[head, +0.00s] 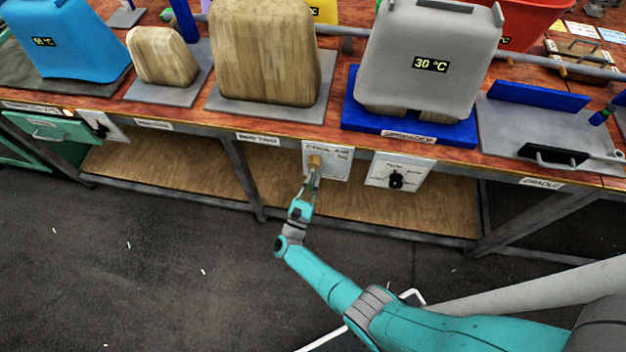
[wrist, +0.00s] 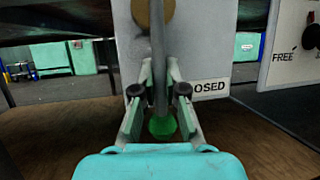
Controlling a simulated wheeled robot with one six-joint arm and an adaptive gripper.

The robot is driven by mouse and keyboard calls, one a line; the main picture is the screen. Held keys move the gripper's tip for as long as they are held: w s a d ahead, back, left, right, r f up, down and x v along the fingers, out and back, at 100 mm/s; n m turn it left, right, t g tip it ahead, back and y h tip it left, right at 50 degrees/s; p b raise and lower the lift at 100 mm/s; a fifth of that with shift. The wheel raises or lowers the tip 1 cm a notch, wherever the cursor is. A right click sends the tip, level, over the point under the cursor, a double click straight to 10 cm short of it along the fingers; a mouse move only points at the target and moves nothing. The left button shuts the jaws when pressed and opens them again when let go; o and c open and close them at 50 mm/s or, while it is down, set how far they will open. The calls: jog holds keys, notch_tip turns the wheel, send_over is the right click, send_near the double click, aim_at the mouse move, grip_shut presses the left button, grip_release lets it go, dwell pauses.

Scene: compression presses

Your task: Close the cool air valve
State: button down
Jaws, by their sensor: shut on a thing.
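The cool air valve's plate (head: 341,168) hangs from the front edge of the bench, with a brass hub (head: 314,160) on it. In the wrist view, the brass hub (wrist: 153,12) shows at the top. The grey lever (wrist: 157,45) runs down from it to a green knob (wrist: 162,127). My gripper (wrist: 160,72) is shut on the lever, with a finger on either side. In the head view, my gripper (head: 312,180) is just below the hub. A label reading "OSED" (wrist: 210,88) sits right of the lever; its first letters are hidden.
A second plate with a black knob (head: 396,180) hangs to the right; the wrist view shows "FREE" on it (wrist: 285,55). Above stands a grey container reading 30 °C (head: 430,45) on a blue base. A bench leg (head: 243,178) is left of my gripper.

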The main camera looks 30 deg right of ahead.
jog(key=c, duration=1.2)
grip_release()
jog(key=shift+a, duration=0.1)
jog(key=v, duration=1.2)
jog(key=shift+f, duration=0.1)
